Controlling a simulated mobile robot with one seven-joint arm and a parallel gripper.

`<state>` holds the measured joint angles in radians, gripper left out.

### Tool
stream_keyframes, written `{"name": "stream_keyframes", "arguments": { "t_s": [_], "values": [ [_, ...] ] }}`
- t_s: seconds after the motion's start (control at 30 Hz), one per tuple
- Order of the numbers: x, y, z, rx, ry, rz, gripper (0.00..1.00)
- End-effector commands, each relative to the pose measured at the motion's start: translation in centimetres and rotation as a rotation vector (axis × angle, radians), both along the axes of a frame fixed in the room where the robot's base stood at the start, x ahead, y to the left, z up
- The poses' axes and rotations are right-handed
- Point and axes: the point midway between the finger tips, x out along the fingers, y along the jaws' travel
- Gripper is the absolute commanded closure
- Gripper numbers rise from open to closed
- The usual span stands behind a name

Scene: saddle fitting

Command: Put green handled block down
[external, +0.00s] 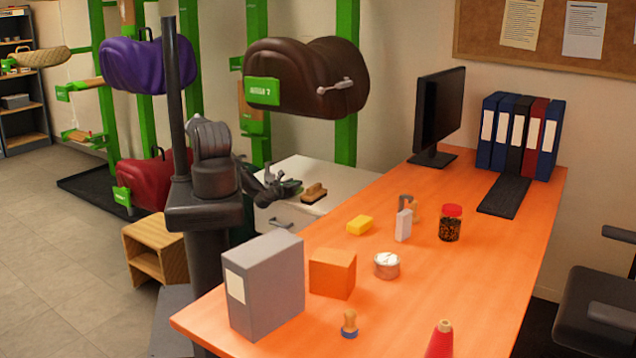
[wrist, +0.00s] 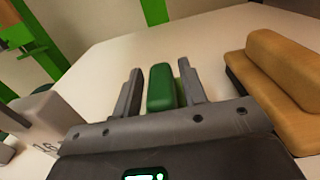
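The green handled block (wrist: 161,88) is between the two fingers of my gripper (wrist: 160,90) in the wrist view. A narrow strip of pale surface shows between the block and the left finger, so the fingers appear open around it. The right finger is very close to the block, and I cannot tell if it touches. In the external view the green block (external: 291,187) is at the white cabinet top (external: 330,175), with my gripper (external: 274,187) at its left. The block's underside is hidden.
A brown-handled brush (external: 314,193) sits on the cabinet just right of the block; it is also close on the right in the wrist view (wrist: 285,75). The cabinet top behind them is clear. The orange desk (external: 470,240) stands in front, with a grey box file (external: 265,283).

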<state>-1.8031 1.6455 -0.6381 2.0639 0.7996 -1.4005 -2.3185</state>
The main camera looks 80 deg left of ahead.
Motion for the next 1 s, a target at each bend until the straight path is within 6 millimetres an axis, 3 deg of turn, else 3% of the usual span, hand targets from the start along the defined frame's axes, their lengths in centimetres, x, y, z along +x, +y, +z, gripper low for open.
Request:
{"name": "stream_keyframes", "arguments": {
  "t_s": [0.47, 0.77, 1.0],
  "values": [
    [0.0, 0.0, 0.0, 0.000, 0.000, 0.000, 1.00],
    [0.0, 0.0, 0.3, 0.001, -0.001, 0.000, 1.00],
    [0.0, 0.0, 2.9, 0.001, -0.001, 0.000, 1.00]
  ]
}}
